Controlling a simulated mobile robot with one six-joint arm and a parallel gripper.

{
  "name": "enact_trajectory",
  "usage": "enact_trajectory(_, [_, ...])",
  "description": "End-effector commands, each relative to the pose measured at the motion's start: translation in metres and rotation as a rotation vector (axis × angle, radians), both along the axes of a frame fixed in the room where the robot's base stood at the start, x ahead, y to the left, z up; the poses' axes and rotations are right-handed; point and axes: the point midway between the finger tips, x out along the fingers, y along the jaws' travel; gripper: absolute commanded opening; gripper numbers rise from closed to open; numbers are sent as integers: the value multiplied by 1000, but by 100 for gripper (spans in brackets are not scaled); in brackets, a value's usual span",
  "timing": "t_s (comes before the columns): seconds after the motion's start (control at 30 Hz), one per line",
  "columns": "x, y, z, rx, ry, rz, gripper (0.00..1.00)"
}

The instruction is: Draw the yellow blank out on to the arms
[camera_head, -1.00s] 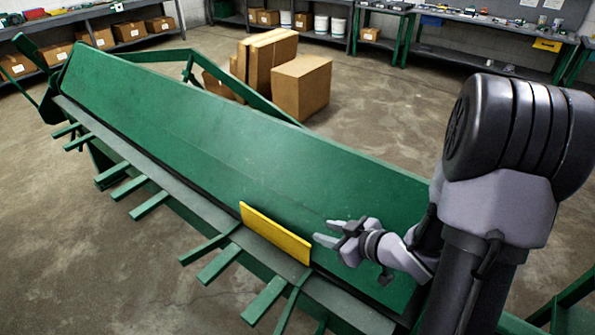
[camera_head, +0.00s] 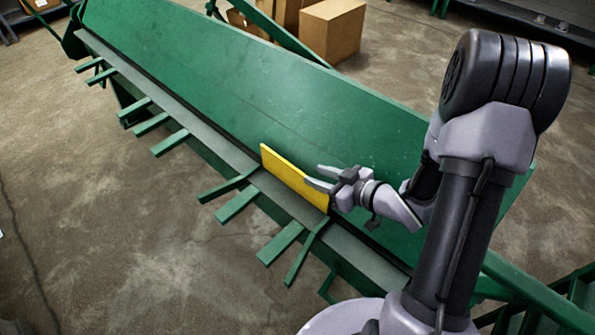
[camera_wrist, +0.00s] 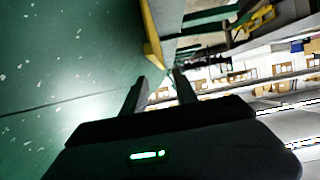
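The yellow blank (camera_head: 291,177) is a flat plate standing on its long edge, where the grey ledge (camera_head: 223,146) meets the sloping green panel (camera_head: 240,84). Several green arms (camera_head: 237,205) stick out from the ledge's front, with some just below the blank. My gripper (camera_head: 317,177) is open at the blank's upper right part, one finger overlapping it in the picture. I cannot tell whether they touch. In the wrist view, the blank (camera_wrist: 152,38) shows edge-on beyond my open fingers (camera_wrist: 158,82), nearly in line with the gap between them.
The green panel lies close alongside my gripper. Cardboard boxes (camera_head: 332,30) stand on the floor behind the machine. The concrete floor (camera_head: 150,235) in front of the arms is clear.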

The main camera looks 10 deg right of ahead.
Motion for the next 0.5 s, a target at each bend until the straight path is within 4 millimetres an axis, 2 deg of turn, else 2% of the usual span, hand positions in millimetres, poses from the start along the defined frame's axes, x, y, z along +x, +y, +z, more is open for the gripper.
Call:
enact_trajectory(0.3, [48,33,-27,1,-1,3,35])
enact_trajectory(0.5, [69,47,-36,0,-1,3,35])
